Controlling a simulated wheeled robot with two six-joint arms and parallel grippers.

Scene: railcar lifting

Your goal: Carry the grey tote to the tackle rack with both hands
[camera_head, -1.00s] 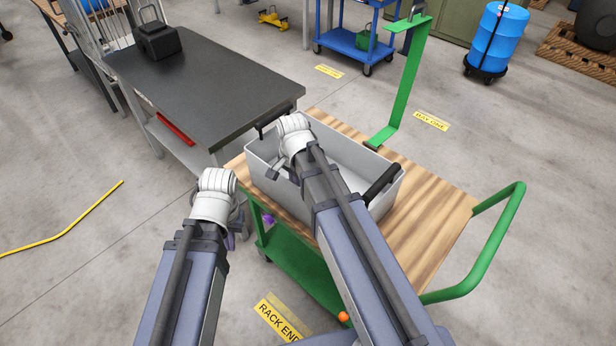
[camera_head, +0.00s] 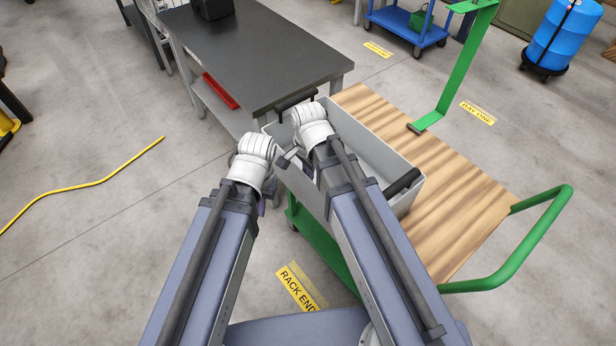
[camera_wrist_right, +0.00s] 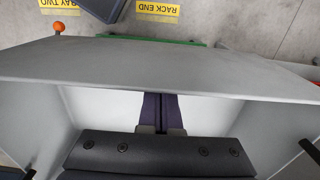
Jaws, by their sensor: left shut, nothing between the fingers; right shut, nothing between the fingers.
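The grey tote (camera_head: 362,140) stands on the wooden top of a green cart (camera_head: 455,205), with black handles at its far end (camera_head: 296,100) and near right end (camera_head: 404,182). My right arm reaches over it and hides part of its inside. In the right wrist view, my right gripper (camera_wrist_right: 160,97) is shut and empty, its purple fingers against the pale tote interior (camera_wrist_right: 95,105); contact is unclear. My left gripper (camera_head: 262,207) is shut, mostly hidden below its white wrist, at the tote's left outer side. Neither gripper holds a handle. I cannot identify the tackle rack.
A dark-topped bench (camera_head: 260,55) stands close behind the tote, with a red item (camera_head: 221,91) on its lower shelf. The cart's push handle (camera_head: 540,240) sticks out right. Floor at left is open, with a yellow line (camera_head: 90,185).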

